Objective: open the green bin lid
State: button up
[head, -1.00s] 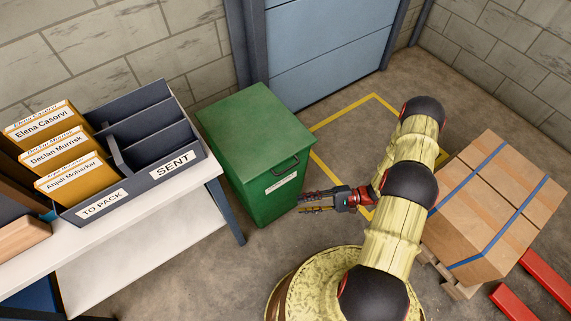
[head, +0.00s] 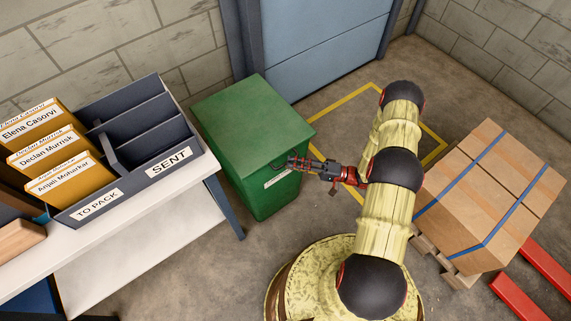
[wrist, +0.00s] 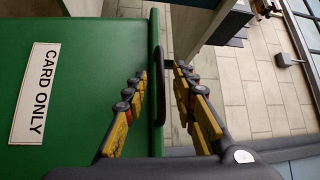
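The green bin (head: 262,190) stands beside the table with its lid (head: 255,120) down. A dark handle (wrist: 158,85) sits at the front edge of the lid, partly hidden behind my gripper in the head view. My gripper (head: 292,163) is at the bin's upper front edge, level with the handle. In the wrist view my gripper (wrist: 160,72) has its fingers apart, one on each side of the handle. I cannot tell whether either finger touches it. A "CARD ONLY" label (wrist: 36,92) is on the bin's green front.
A white table (head: 140,250) with a grey sorting rack (head: 130,195) and yellow folders (head: 50,150) stands left of the bin. Strapped cardboard boxes (head: 490,200) stand on a pallet to the right. A blue door (head: 320,45) is behind. Bare floor lies in front of the bin.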

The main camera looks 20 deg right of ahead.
jog(key=shift+b+x, duration=0.3)
jog(key=shift+x, duration=1.35)
jog(key=shift+c, duration=0.7)
grip_shut()
